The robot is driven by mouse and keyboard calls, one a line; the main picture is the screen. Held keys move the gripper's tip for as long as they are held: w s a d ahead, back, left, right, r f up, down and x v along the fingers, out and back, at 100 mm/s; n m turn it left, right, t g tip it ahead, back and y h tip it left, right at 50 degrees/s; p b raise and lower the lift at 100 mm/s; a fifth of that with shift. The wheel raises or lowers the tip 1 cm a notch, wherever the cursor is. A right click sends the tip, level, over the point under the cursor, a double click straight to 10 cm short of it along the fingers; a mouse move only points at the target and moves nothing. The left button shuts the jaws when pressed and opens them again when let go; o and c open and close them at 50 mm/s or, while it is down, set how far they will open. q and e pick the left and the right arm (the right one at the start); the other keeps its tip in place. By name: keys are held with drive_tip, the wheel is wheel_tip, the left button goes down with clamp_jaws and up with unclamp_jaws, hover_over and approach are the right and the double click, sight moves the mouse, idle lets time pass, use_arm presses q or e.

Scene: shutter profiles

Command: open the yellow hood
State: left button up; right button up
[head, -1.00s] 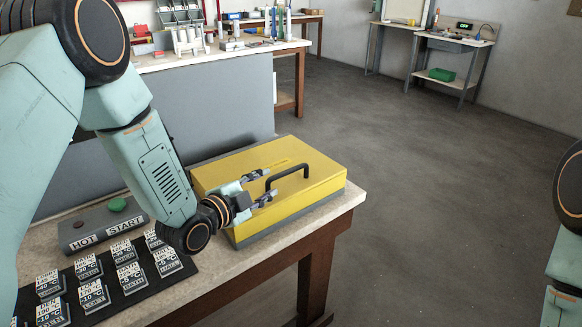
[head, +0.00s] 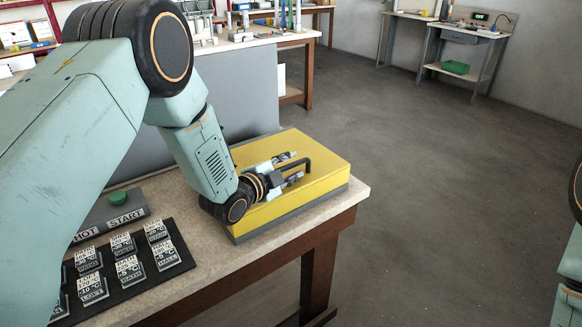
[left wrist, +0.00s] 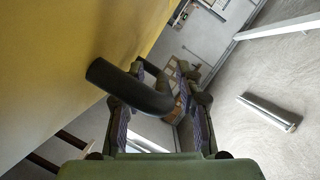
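The yellow hood (head: 322,163) is a flat box lid, lying shut on its grey base (head: 290,217) at the table's corner. Its black handle (head: 309,164) rises from the near side. My left gripper (head: 291,168) is at the handle, with its fingers spread. In the left wrist view, the dark handle (left wrist: 122,86) passes between the open fingers, and the hood's yellow face (left wrist: 55,60) fills the upper left. I cannot tell whether either finger touches the handle. My right gripper is out of view; only part of that arm shows at the right edge.
A black mat (head: 138,278) with several labelled blocks lies left of the hood. Behind it is a grey box (head: 105,220) with a green button (head: 118,197) and HOT and START labels. A grey panel (head: 245,105) stands behind the table. The floor at right is clear.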

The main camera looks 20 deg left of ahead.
use_arm(q)
drive_tip(key=shift+s+a+r, duration=0.15)
drive_tip(key=shift+s+a, duration=0.05)
drive_tip(key=shift+a, duration=0.1)
drive_tip(key=shift+w+d, duration=0.25)
drive_tip(key=shift+d, duration=0.1)
drive_tip(key=c, duration=0.4)
drive_tip(key=shift+a, duration=0.2)
clamp_jaws()
